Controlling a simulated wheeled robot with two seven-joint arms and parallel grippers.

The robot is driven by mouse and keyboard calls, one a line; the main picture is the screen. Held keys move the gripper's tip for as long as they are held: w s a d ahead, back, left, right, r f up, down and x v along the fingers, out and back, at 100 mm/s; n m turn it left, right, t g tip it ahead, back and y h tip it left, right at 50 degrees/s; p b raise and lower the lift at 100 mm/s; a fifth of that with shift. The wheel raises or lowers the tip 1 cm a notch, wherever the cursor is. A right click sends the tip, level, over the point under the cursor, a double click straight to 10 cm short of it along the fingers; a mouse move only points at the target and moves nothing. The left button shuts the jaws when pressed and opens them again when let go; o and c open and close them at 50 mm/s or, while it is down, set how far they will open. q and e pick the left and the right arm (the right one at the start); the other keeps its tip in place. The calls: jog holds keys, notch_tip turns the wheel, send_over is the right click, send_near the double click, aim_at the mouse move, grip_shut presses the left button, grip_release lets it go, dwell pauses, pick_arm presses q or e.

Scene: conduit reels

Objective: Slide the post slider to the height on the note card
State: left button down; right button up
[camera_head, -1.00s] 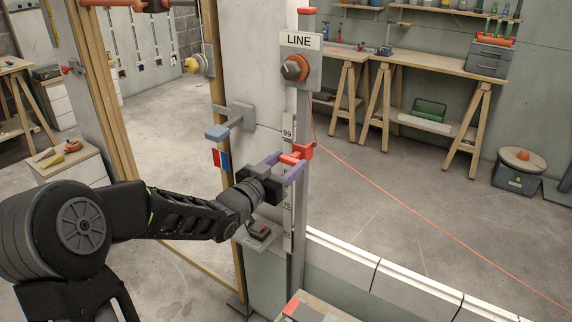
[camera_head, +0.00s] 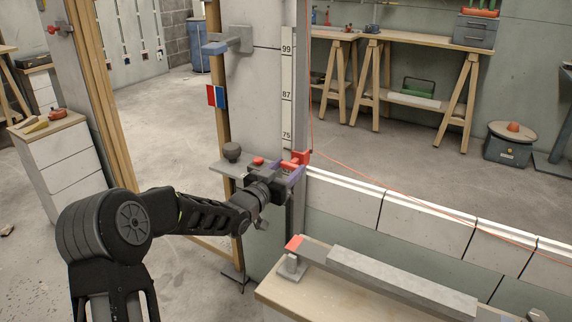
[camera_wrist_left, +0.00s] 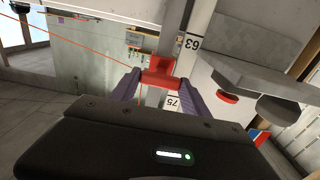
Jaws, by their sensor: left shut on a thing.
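The red post slider (camera_head: 302,157) sits on the upright grey post (camera_head: 302,80), just below the 75 mark of the white scale strip (camera_head: 287,95) in the head view. My left gripper (camera_head: 291,172) is shut on the slider, its purple fingers on either side of it. In the left wrist view, the slider (camera_wrist_left: 158,72) is between the fingers of my left gripper (camera_wrist_left: 157,88), with the scale labels 75 and 63 visible. I cannot make out a note card with a height. My right gripper is not in view.
A grey ledge (camera_head: 228,167) with a dark round knob is left of the gripper. A low white-topped wall (camera_head: 400,205) and a bench with a long grey bar (camera_head: 400,282) stand to the right. An orange line (camera_head: 440,202) runs rightward.

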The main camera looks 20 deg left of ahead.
pick_arm(q)
notch_tip(320, 180, down, 10)
jog(key=b, duration=0.5)
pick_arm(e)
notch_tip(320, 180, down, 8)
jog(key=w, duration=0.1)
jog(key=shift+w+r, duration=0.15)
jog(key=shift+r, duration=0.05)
pick_arm(q)
jog(key=shift+f, duration=0.1)
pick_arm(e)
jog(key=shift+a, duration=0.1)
pick_arm(q)
jog(key=c, duration=0.8)
grip_release()
jog(key=shift+o, duration=1.4)
jog(key=s+a+p, duration=0.1)
jog(key=s, duration=0.6)
jog(key=shift+s+p, duration=0.35)
jog(key=shift+s, duration=0.05)
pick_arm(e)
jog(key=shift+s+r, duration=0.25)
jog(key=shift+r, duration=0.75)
